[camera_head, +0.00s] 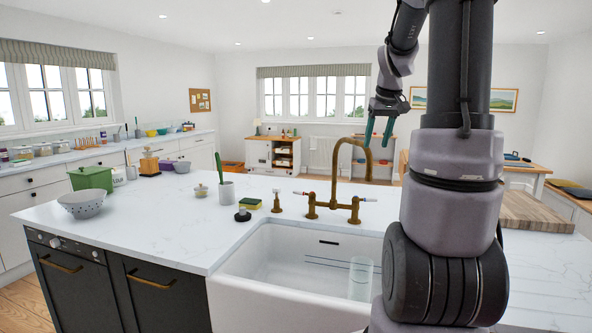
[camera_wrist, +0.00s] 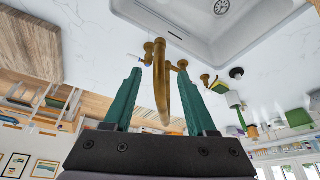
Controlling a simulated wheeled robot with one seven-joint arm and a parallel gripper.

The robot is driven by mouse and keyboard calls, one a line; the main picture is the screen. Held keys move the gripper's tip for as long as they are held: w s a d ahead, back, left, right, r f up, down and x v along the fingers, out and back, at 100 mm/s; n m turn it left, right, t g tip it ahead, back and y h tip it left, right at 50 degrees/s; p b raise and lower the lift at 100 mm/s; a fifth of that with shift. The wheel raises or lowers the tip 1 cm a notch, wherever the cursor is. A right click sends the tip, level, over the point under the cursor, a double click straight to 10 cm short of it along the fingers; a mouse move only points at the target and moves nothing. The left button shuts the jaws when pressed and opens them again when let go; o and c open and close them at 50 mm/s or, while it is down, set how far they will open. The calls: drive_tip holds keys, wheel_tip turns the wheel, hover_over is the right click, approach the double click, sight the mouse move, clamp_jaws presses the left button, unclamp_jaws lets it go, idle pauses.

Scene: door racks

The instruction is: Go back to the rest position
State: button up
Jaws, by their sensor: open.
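My gripper (camera_head: 379,135) hangs from my raised arm in the head view, high above the worktop and close to the top of the brass tap (camera_head: 337,160) in the picture. Its two green fingers point down. In the wrist view my gripper (camera_wrist: 159,73) has its fingers spread apart, with nothing held between them. The curved tap spout (camera_wrist: 160,90) shows in the gap between the fingers there; I cannot tell how far beyond the fingertips it is.
A white sink (camera_head: 252,299) holds a clear glass (camera_head: 361,278). The white worktop (camera_head: 150,215) carries a grey colander (camera_head: 82,204), a green pot (camera_head: 91,178) and a green-yellow sponge (camera_head: 250,203). A wooden board (camera_head: 535,212) lies right of my arm. Air above the left worktop is free.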

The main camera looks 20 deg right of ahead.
drive_tip(key=s+a+r+m+t+y, duration=0.2)
drive_tip(key=s+a+r, duration=0.1)
drive_tip(key=s+a, duration=1.7)
drive_tip(key=a, duration=0.3)
drive_tip(key=shift+s+m+t+y, duration=0.2)
drive_tip(key=shift+m+t+y, duration=0.1)
drive_tip(key=shift+t, duration=0.1)
